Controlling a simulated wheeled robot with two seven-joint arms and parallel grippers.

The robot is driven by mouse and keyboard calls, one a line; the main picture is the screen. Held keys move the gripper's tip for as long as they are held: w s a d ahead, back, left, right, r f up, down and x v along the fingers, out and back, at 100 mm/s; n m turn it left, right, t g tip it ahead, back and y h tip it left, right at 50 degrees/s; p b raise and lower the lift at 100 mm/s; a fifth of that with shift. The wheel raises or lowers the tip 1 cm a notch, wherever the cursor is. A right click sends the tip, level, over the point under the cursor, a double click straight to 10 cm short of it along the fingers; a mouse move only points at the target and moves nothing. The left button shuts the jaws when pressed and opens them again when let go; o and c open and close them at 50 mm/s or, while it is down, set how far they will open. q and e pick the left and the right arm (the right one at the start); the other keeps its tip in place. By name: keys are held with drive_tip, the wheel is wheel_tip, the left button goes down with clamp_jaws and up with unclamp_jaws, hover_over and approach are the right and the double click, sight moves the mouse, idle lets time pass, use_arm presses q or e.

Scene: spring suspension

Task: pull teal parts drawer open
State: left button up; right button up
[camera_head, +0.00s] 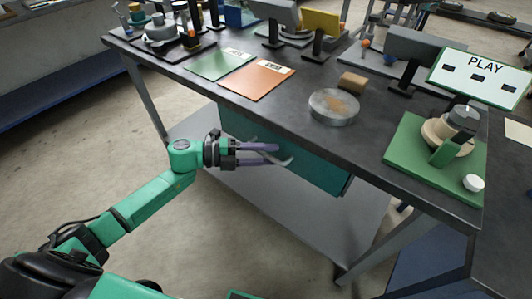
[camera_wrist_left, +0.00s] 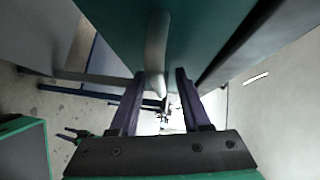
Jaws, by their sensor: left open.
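The teal drawer (camera_head: 310,174) hangs under the dark workbench top, its front facing me. It also shows in the left wrist view (camera_wrist_left: 205,30). A grey curved handle (camera_head: 284,160) stands out from its front; in the left wrist view the handle (camera_wrist_left: 156,50) points down between my finger tips. My left gripper (camera_head: 275,154) is open at the handle, with one purple finger on each side of it. In the left wrist view the fingers (camera_wrist_left: 158,82) are apart from the handle's sides. My right gripper is not in view.
A grey lower shelf (camera_head: 250,185) lies beneath the drawer. The floor in front is clear.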

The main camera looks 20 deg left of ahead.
use_arm(q)
clamp_jaws()
idle(1.4)
